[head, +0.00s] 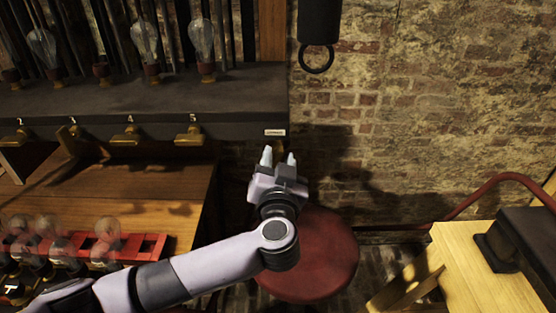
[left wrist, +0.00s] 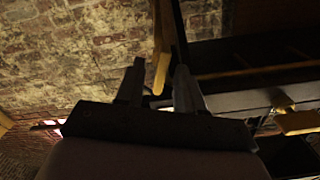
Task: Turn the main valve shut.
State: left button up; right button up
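A row of brass valves (head: 189,136) with small numbers above them sits along the front of the dark shelf. At its right end is a small white label (head: 275,132), too small to read, with a bit of brass (head: 278,144) under it, mostly hidden by my gripper; this may be the main valve. My left gripper (head: 279,158) is open, its fingertips just below that brass. In the left wrist view a yellow brass bar (left wrist: 161,55) shows beyond and between the open fingers (left wrist: 157,85); I cannot tell whether they touch it. My right gripper is not in view.
Glass bulbs (head: 145,42) stand on the shelf (head: 220,92). A red rack (head: 150,245) holds jars at lower left. A red stool (head: 325,262) stands below my arm. A black cylinder with a ring (head: 317,58) hangs above. A wooden table (head: 462,270) is at right.

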pick_arm(q)
grip_shut()
jog(key=shift+m, duration=0.4)
jog(key=shift+d+f+m, duration=0.1)
jog(key=shift+m, duration=3.15)
jog(key=shift+d+f+m, duration=0.1)
jog(key=shift+m, duration=3.15)
jog(key=shift+a, duration=0.1)
